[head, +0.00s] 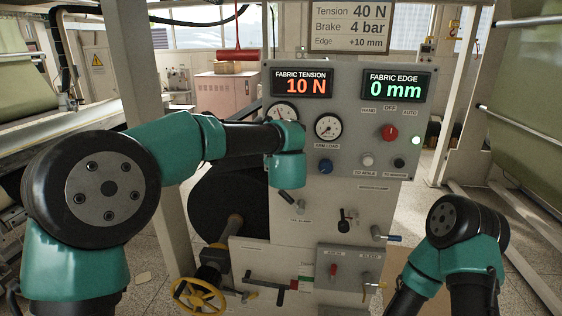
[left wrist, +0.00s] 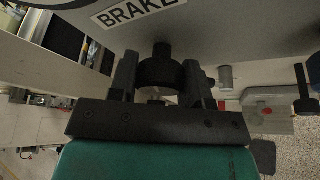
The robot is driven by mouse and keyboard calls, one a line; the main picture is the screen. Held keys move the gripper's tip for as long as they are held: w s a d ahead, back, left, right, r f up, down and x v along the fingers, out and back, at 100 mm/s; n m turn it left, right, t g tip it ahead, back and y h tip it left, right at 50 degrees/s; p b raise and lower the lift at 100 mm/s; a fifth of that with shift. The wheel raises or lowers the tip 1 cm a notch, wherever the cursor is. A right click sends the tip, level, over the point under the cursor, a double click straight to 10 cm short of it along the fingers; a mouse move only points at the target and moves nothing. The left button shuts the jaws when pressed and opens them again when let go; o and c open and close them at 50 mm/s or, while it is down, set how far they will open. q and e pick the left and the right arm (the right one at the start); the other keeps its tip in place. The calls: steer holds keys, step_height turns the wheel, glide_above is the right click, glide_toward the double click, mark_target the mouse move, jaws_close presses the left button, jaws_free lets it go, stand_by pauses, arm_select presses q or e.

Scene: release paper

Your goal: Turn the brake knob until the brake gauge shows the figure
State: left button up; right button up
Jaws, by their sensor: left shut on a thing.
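The black brake knob (left wrist: 160,74) sits on the grey panel below the white BRAKE label (left wrist: 125,12) in the left wrist view. My left gripper (left wrist: 161,84) is shut on it, one finger on each side. In the head view my left arm hides the knob. A round gauge (head: 281,110) above my wrist is partly covered by my arm, and its reading cannot be told. The sign (head: 349,27) at the top reads Brake 4 bar, Tension 40 N and Edge +10 mm. My right gripper is out of view; only part of that arm shows at lower right.
The panel (head: 350,90) shows fabric tension 10 N (head: 301,83) and fabric edge 0 mm (head: 396,86). Levers and a yellow handwheel (head: 198,295) stand lower.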

arm_select(q)
steer(key=m+y, duration=0.1)
steer(key=m, duration=0.1)
steer(key=m+t+y, duration=0.1)
steer(key=m, duration=0.1)
steer(key=shift+m+t, duration=0.3)
steer(key=shift+m, duration=0.1)
steer(key=m+t, duration=0.1)
steer(key=m, duration=0.2)
steer(key=m+t+y, duration=0.1)
steer(key=m, duration=0.1)
steer(key=shift+m, duration=0.4)
steer(key=o, duration=0.9)
steer(key=shift+o, duration=0.2)
steer(key=shift+s, duration=0.1)
steer(key=v, duration=1.7)
steer(key=shift+f, duration=0.3)
steer(key=shift+s, duration=0.15)
